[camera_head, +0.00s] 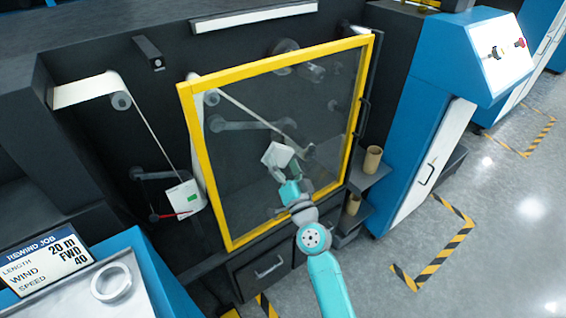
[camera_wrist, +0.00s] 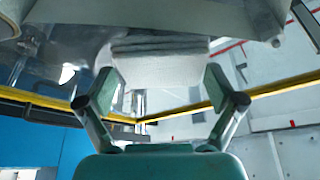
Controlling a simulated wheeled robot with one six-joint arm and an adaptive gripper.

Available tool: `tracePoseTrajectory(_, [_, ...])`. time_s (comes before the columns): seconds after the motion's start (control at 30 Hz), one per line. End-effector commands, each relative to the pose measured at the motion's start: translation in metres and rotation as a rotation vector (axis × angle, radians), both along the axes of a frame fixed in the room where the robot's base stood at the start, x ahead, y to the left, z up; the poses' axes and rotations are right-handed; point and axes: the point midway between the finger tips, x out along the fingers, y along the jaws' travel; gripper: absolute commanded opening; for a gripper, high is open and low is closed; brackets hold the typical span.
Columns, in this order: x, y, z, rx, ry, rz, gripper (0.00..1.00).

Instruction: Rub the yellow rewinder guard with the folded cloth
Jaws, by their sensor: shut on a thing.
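The rewinder guard is a clear pane in a yellow frame (camera_head: 215,165), in the middle of the head view. Part of its yellow frame (camera_wrist: 275,88) also crosses the wrist view. My gripper (camera_head: 285,173) is in front of the lower middle of the pane, inside the frame's outline. It is shut on the folded cloth (camera_head: 276,154), a pale grey-white pad. In the wrist view the layered cloth (camera_wrist: 160,68) sits between the two fingers, tilted toward the pane. I cannot tell whether the cloth touches the pane.
Cardboard cores (camera_head: 373,160) stand on shelves right of the guard. A blue cabinet (camera_head: 420,110) with a white door is farther right. A rewind job display (camera_head: 45,262) and a white ring (camera_head: 111,283) are at lower left. Open floor (camera_head: 500,220) lies at right.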

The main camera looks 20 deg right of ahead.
Motion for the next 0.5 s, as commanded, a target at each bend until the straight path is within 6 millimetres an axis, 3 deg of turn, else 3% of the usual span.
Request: tracePoseTrajectory(0.5, [0.0052,0.0017,0.0005,0.0,-0.001,0.001,0.65])
